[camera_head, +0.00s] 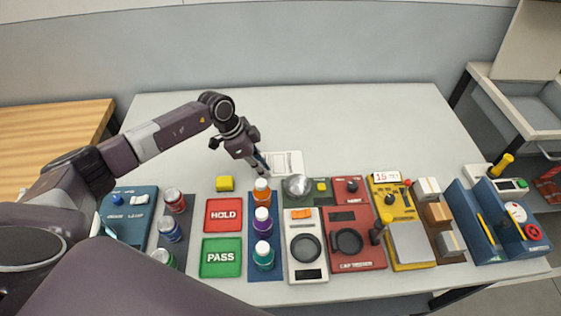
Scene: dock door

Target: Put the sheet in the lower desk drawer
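A white sheet (286,164) with printed lines lies on the pale table, back of the row of panels. My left gripper (264,170) points down at the sheet's left edge and covers part of it. Its fingers look close together, but whether they are shut or pinch the paper is too small to tell. My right gripper is not in view.
The table (360,120) is clear behind the panels. Along its front are a red HOLD pad (223,215), a green PASS pad (221,258), capped bottles, cans, a white scale (304,270), a red panel (366,256) and blue bins (476,228). A wooden surface (45,132) is at left.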

